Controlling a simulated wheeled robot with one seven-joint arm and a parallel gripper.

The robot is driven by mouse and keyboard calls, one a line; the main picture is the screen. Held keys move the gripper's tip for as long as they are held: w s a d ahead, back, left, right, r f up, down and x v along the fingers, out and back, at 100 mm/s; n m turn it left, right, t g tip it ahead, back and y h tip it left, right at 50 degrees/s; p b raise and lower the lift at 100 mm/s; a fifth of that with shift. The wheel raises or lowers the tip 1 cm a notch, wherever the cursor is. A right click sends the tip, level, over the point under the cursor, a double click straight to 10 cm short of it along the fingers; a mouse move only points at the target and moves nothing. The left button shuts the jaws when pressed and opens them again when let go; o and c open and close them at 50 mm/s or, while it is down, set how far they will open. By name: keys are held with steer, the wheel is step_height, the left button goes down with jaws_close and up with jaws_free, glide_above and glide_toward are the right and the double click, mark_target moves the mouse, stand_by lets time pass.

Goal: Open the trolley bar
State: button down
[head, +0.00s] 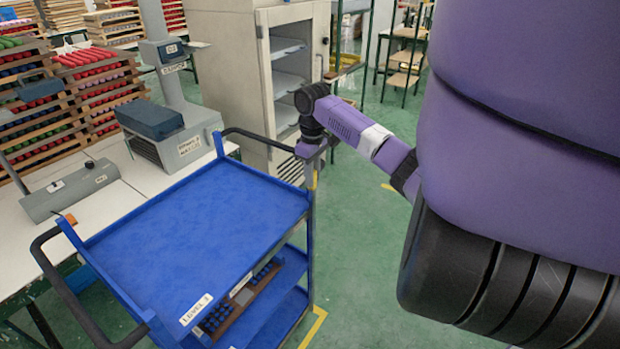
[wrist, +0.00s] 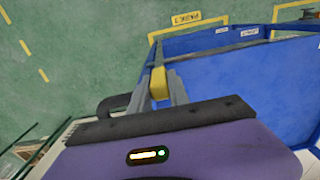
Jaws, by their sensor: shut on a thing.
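The blue trolley (head: 195,225) stands in the lower left of the head view. A grey bar (wrist: 205,46) runs along the trolley's side in the wrist view. A yellow piece (wrist: 158,83) is between my gripper's fingers (wrist: 160,90), and my gripper is shut on it. In the head view my gripper (head: 312,155) is at the trolley's far right corner, where a bit of yellow shows below it. The fingers are mostly hidden there, and I cannot tell how the yellow piece joins the bar.
Black handles (head: 75,295) stick out at the trolley's ends. A shelf below holds a rack of dark blue pieces (head: 240,300). A white workbench (head: 90,215) stands close on the left, and a grey cabinet (head: 262,75) behind. Green floor (head: 355,250) is free to the right.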

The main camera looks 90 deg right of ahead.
steer(key=shift+s+d, duration=0.2)
steer(key=c, duration=1.2)
jaws_free()
steer(key=shift+d, duration=0.1)
steer(key=shift+c, duration=0.2)
steer(key=shift+w, duration=0.1)
steer(key=shift+r, duration=0.2)
step_height(320, 180, up, 7)
steer(key=shift+r+b, duration=0.2)
steer(key=shift+b, duration=0.45)
